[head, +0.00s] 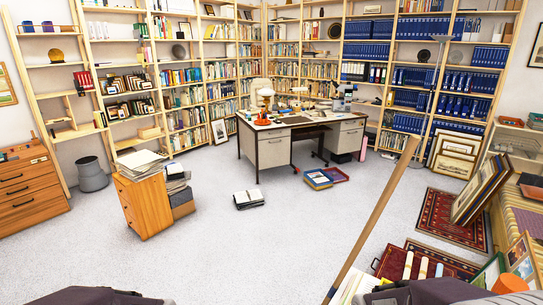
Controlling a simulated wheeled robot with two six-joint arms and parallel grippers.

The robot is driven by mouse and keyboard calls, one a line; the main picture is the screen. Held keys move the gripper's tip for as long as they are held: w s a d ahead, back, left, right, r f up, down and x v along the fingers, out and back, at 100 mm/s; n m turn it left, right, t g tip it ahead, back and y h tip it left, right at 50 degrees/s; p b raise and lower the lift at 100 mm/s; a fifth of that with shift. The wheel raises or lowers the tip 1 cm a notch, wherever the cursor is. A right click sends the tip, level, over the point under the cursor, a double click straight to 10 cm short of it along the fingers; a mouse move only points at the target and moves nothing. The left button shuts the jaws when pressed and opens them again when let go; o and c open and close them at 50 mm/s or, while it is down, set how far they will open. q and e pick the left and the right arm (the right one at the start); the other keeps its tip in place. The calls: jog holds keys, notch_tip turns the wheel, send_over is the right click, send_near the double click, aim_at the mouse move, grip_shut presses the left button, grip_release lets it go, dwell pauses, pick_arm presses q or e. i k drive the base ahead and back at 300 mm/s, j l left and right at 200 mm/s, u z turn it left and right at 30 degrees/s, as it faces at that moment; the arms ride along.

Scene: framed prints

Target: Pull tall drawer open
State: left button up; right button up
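A wooden chest of drawers (30,187) with dark handles stands against the left wall, and the drawers that show look shut. A small wooden cabinet (146,203) stands on the floor left of the middle, with papers on top; its drawer fronts look shut. A desk (262,145) with pale drawer fronts stands in the middle at the back. I cannot tell which of these has the tall drawer. Dark parts of my own arms show at the bottom edge, left and right. Neither gripper can be seen.
A long wooden pole (375,220) leans at the right, near rugs (440,215) and framed prints (480,190). Bookshelves line the back.

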aim_at(276, 152)
jog(key=i+j, duration=0.35)
jog(key=j, duration=0.2)
jog(key=i+j+u, duration=0.15)
jog(key=i+j, duration=0.2)
jog(key=j, duration=0.25)
jog(key=i+j, duration=0.35)
jog(key=j, duration=0.2)
jog(key=i+z, duration=0.2)
jog(key=i, duration=0.25)
jog(key=i+z, duration=0.2)
jog(key=i, duration=0.25)
jog(key=i+j+z, duration=0.2)
jog(key=i, duration=0.25)
jog(key=i+j+z, duration=0.2)
jog(key=i, duration=0.2)
jog(key=i+j+z, duration=0.2)
jog(key=i, duration=0.25)
jog(key=i+l+z, duration=0.15)
jog(key=i+l, duration=0.15)
jog(key=i, duration=1.15)
jog(key=i+l+z, duration=0.15)
jog(key=i, duration=1.3)
jog(key=i+j+u, duration=0.2)
jog(key=i+u, duration=0.75)
jog(key=i+l+u, duration=0.25)
jog(key=i+u, duration=0.25)
jog(key=i, duration=0.15)
jog(key=i+u, duration=0.15)
jog(key=i, duration=0.5)
